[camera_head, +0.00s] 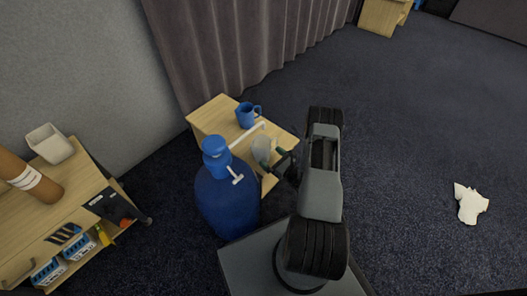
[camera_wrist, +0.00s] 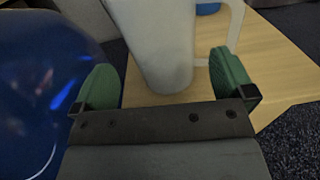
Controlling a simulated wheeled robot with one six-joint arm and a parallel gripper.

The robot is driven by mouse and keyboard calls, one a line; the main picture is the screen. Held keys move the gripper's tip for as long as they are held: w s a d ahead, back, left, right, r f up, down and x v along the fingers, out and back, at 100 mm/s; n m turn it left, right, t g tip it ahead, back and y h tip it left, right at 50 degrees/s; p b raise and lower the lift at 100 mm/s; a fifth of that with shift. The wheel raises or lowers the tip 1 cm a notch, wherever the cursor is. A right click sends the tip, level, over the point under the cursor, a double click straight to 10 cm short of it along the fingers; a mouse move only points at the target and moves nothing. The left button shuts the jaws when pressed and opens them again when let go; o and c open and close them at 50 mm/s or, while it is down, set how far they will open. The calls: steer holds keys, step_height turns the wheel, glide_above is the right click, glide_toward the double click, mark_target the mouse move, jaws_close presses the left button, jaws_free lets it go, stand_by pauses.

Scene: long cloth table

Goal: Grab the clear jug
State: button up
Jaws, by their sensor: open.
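The clear jug (camera_head: 262,150) is a pale, translucent vessel standing on a small wooden table (camera_head: 207,117). In the wrist view the jug (camera_wrist: 158,42) fills the upper middle, with its base on the wood and a whitish handle-like loop to its right. My gripper (camera_head: 281,160) is at the right side of the jug in the head view. In the wrist view its green fingers are wide apart, one on each side of the jug's lower part, with gaps visible. My gripper (camera_wrist: 165,75) is open and holds nothing. The jug's top is cut off in the wrist view.
A big blue bottle (camera_head: 225,200) with a white pump spout stands close left of the jug; it also fills the left of the wrist view (camera_wrist: 40,95). A blue mug (camera_head: 246,115) is behind. A shelf (camera_head: 75,190) stands left; carpet at right is mostly clear.

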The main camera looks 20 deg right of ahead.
mark_target(268, 154)
steer(key=shift+b+x, duration=0.9)
steer(key=shift+x, duration=1.6)
steer(key=shift+r, duration=0.15)
steer(key=shift+c, duration=0.4)
steer(key=c, duration=0.9)
steer(key=shift+r, duration=0.2)
